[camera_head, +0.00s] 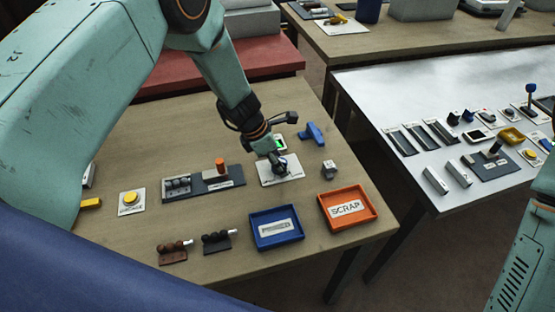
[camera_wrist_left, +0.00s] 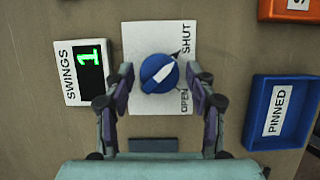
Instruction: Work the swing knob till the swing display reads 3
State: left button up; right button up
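The swing knob (camera_wrist_left: 158,73) is a round blue dial with a white pointer stripe, on a white plate marked SHUT and OPEN. Its stripe slants between upper right and lower left, the upper end towards the SHUT side. The SWINGS display (camera_wrist_left: 92,71) left of the plate reads a green 1. My left gripper (camera_wrist_left: 160,82) is open, with one finger on each side of the knob and small gaps seeming to show. In the head view my left gripper (camera_head: 279,160) is over the knob plate (camera_head: 268,178) and hides most of the knob. My right gripper is out of view.
A blue PINNED tray (camera_head: 276,243) and an orange SCRAP tray (camera_head: 375,213) stand near the table's front edge. A blue part (camera_head: 313,133) and a small grey block (camera_head: 328,169) lie to the right.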

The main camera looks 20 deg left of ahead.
pick_arm(q)
jog(key=shift+w+a+f, duration=0.1)
jog(key=shift+w+f, duration=0.05)
jog(key=c, duration=0.6)
jog(key=shift+c, duration=1.4)
